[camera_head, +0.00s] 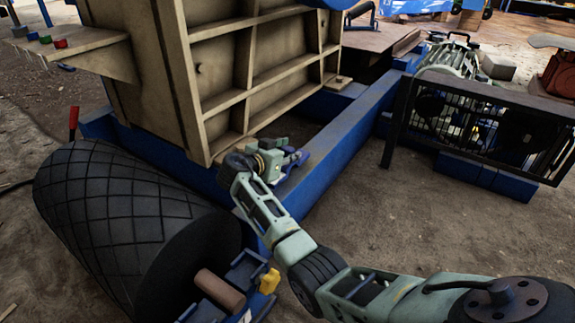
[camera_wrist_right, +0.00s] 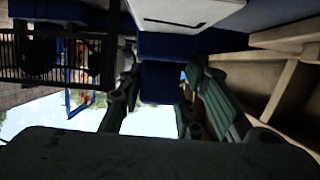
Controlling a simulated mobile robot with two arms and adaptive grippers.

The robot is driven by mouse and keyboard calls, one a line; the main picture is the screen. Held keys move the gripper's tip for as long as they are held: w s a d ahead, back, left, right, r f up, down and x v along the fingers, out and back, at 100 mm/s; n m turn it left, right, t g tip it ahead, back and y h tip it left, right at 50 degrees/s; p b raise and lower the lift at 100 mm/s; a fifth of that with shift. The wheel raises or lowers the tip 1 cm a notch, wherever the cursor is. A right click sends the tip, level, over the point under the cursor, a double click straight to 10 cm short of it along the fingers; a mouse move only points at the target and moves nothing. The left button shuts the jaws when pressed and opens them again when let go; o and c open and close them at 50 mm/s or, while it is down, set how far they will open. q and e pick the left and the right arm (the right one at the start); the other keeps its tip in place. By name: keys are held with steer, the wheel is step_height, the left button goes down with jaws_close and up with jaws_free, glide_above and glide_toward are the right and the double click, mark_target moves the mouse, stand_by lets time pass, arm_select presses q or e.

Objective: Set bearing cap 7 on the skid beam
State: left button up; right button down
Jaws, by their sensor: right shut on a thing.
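My right gripper (camera_head: 286,162) is over the blue skid beam (camera_head: 335,150), beside the foot of the large tan ribbed housing. It is shut on a small blue piece, which I take to be bearing cap 7 (camera_head: 297,157). In the right wrist view a blue block (camera_wrist_right: 162,82) shows between the two fingers. The fingers partly hide the cap, and I cannot tell whether it touches the beam. No number is readable. My left gripper is not in view.
The tan housing (camera_head: 215,70) rises just left of the gripper. A black ribbed roller (camera_head: 110,215) lies at the left, with a blue bracket and yellow part (camera_head: 268,281) by its shaft. A black mesh guard (camera_head: 480,125) stands at the right. Bare ground lies between guard and beam.

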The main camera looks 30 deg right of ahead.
step_height(320, 180, down, 2)
steer(key=shift+f+b, duration=0.25)
steer(key=shift+b, duration=0.45)
steer(key=shift+r, duration=0.1)
steer(key=c, duration=1.3)
jaws_free()
steer(key=shift+o, duration=0.2)
